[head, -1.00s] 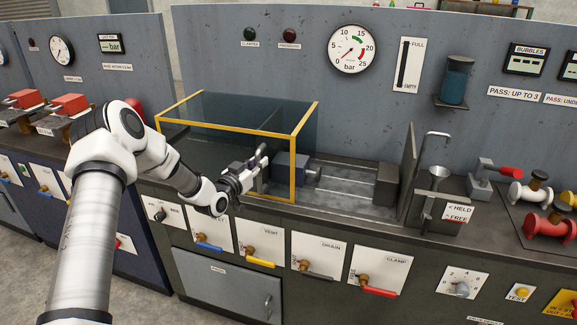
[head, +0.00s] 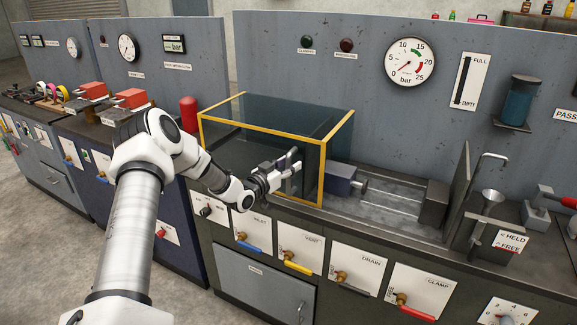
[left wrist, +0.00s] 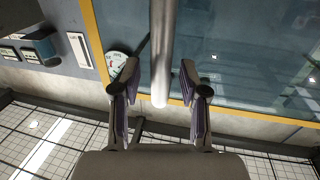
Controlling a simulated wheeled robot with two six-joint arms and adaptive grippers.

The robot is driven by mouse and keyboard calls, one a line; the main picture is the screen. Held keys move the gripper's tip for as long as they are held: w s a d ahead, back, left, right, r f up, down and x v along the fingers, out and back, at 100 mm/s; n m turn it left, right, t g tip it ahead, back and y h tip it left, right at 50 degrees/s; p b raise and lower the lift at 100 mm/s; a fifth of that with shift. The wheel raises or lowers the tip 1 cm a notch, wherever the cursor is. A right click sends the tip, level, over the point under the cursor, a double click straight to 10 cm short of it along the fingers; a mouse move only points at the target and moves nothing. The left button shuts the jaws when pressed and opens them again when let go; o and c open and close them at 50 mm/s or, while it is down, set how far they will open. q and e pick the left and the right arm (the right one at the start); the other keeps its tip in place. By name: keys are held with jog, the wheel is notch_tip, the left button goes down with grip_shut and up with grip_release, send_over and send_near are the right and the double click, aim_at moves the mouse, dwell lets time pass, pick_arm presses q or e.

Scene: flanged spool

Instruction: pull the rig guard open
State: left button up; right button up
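The rig guard (head: 262,104) is a see-through box with a yellow frame, standing over the left part of the rig bed in the head view. In the left wrist view a light grey handle bar (left wrist: 161,45) comes down from the top, in front of the guard's pane. My left gripper (head: 287,168) is at the guard's front, near its right post. Its two fingers (left wrist: 160,78) stand apart, one on each side of the bar, with a visible gap on both sides. My right gripper is in no view.
Right of the guard, a dark blue-grey block (head: 342,180) sits on the bed, with a dark end block (head: 433,204) further right. A red cylinder (head: 188,114) stands close to the guard's left end. Valve handles line the front panel below.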

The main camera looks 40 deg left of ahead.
pick_arm(q)
jog(key=s, duration=0.7)
jog(key=shift+s+d, duration=0.2)
jog(key=shift+d, duration=0.15)
